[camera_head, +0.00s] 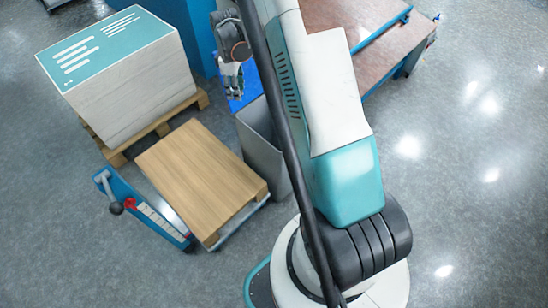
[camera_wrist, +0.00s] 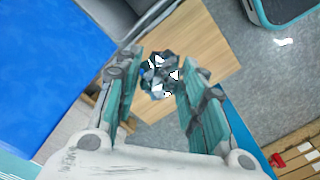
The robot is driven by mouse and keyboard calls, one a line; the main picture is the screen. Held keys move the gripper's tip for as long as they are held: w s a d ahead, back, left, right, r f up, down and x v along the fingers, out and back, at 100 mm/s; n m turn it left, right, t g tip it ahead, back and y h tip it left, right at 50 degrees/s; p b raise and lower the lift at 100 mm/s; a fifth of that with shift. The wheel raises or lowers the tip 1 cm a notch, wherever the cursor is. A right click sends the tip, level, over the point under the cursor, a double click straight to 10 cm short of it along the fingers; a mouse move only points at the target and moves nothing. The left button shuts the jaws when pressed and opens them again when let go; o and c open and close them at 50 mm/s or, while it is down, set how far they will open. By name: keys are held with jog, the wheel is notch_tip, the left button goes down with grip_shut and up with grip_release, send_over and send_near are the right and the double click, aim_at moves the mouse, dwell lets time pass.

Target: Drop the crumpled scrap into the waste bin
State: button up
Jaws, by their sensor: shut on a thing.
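The crumpled scrap (camera_wrist: 160,75), a dark, white and teal faceted lump, sits between the fingertips of my gripper (camera_wrist: 158,66) in the wrist view. Both teal finger pads close in on it. In the head view my gripper (camera_head: 232,80) hangs at the upper middle, pointing down, and the scrap cannot be made out there. The grey waste bin (camera_head: 262,145) stands below and to the right of my gripper in that picture. My arm hides its right part, and its inside is not clearly seen.
A wooden board stack (camera_head: 200,175) stands left of the bin, beside a blue pallet-truck part (camera_head: 145,210). A tall paper stack (camera_head: 140,80) rests on a pallet behind. A brown-topped table (camera_head: 390,45) is at upper right. The floor at right is clear.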

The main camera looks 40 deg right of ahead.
jog(key=s+d+f+n+b, duration=0.1)
jog(key=d+f+n+b, duration=0.2)
jog(key=d+f, duration=0.6)
jog(key=s+d+f+n+b, duration=0.2)
jog(key=d+f+n, duration=0.2)
jog(key=d+f, duration=0.5)
notch_tip(320, 180, down, 6)
jog(key=shift+f+b, duration=0.1)
jog(key=shift+b, duration=0.3)
jog(key=shift+d, duration=0.1)
jog(key=o, duration=0.8)
notch_tip(320, 180, up, 12)
